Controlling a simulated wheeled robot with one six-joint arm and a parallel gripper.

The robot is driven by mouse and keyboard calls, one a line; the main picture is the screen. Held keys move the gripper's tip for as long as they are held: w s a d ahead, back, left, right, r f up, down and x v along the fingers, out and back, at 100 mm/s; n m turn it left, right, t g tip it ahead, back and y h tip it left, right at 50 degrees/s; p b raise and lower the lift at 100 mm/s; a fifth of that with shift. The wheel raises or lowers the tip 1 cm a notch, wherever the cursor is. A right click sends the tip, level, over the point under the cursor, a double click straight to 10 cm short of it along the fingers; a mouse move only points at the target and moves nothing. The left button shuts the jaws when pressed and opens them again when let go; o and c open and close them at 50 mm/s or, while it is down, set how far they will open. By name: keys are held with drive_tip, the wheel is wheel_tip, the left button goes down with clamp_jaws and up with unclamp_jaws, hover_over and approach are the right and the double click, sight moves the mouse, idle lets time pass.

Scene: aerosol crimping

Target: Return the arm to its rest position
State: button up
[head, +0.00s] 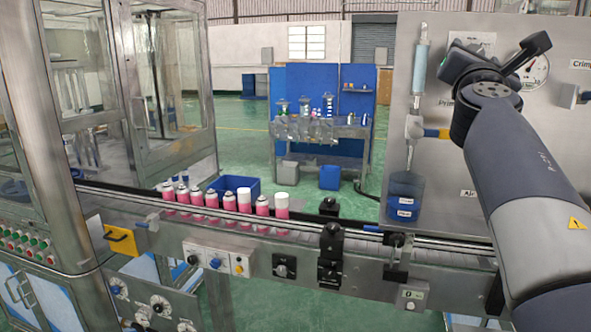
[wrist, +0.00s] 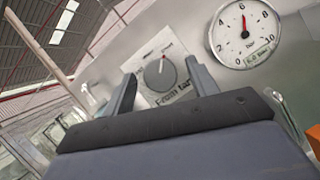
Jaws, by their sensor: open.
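My gripper (wrist: 160,70) is open and empty in the wrist view, its two fingers apart. Behind them is a control panel (wrist: 205,28) with a dark round knob (wrist: 160,74) on a white label. The fingers frame the knob in the picture; I cannot tell how far apart they are in depth. A round pressure gauge (wrist: 244,34) is at the upper right, its needle near 6. In the head view my arm reaches up the right side in front of the grey panel (head: 445,170). My gripper's fingers cannot be made out there.
A conveyor (head: 300,222) crosses the front, carrying several pink cans (head: 212,200). A glazed machine cabinet (head: 170,85) stands at left. A blue-backed workbench (head: 330,128) stands behind, with a blue bin (head: 234,185) nearer the conveyor. Blue-filled equipment (head: 404,200) is on the panel's left.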

drive_tip(key=s+a+f+n+y+b, duration=0.1)
drive_tip(key=s+f+n+b, duration=0.1)
drive_tip(key=s+n, duration=0.1)
drive_tip(key=s+a+f+n+t+y+b, duration=0.1)
drive_tip(key=s+f+n+y+b, duration=0.1)
drive_tip(key=s, duration=0.4)
drive_tip(key=shift+s+a+n, duration=0.2)
drive_tip(key=shift+a+n, duration=0.05)
drive_tip(key=shift+n, duration=0.65)
